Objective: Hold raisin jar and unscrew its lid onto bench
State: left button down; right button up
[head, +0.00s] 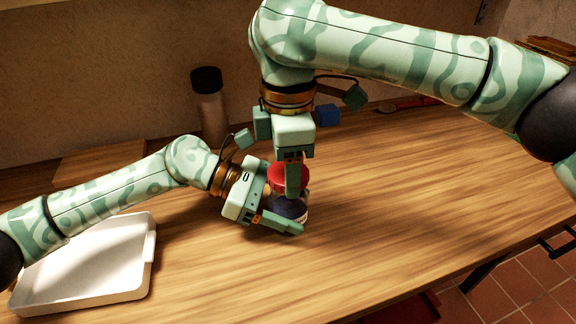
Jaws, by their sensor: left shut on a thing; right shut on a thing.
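The raisin jar (289,208) stands on the wooden bench (400,205) near the middle of the head view, with dark contents and a red lid (283,179) on top. My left gripper (280,222) comes from the left and is shut around the jar's body, low down. My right gripper (292,182) points straight down from above and is shut on the red lid. The fingers hide parts of the jar and lid, so I cannot tell how far the lid is turned.
A white tray (150,250) lies at the front left. A clear bottle with a black cap (207,80) stands at the back, near a wooden board (75,165). A red item (400,104) lies at the back right. The bench to the right of the jar is clear.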

notch_tip(320, 180, up, 4)
jog(key=shift+f, duration=0.25)
pick_arm(q)
jog(key=shift+c, duration=1.2)
grip_release()
